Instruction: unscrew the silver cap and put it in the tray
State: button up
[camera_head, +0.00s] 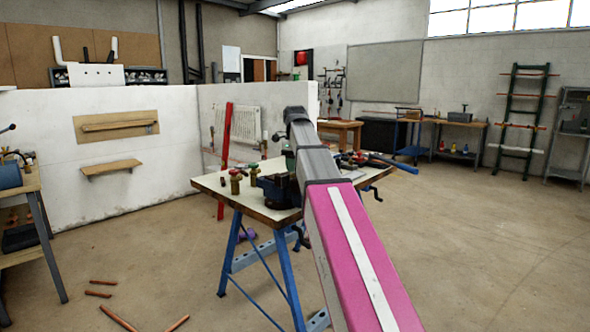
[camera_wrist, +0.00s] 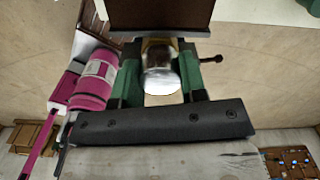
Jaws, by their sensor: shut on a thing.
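In the wrist view, the green fingers of my gripper (camera_wrist: 160,76) are closed on the sides of a shiny silver cap (camera_wrist: 160,80). A brass-coloured part (camera_wrist: 156,42) shows right behind the cap; I cannot tell whether the two are still joined. In the head view, my arm reaches over the workbench (camera_head: 246,207) and hides most of my gripper and the cap. I cannot make out the tray in either view.
A dark blue vise (camera_head: 279,191) sits on the workbench beside my arm. Brass fittings (camera_head: 235,181) stand to its left, and tools lie at the right end. Copper pipes (camera_head: 118,318) lie on the floor at front left. The floor at right is clear.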

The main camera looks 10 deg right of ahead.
jog(key=n, duration=0.7)
jog(key=shift+n, duration=0.3)
jog(key=n, duration=1.1)
jog(key=shift+n, duration=0.4)
jog(key=n, duration=0.4)
jog(key=shift+n, duration=0.4)
jog(key=o, duration=0.9)
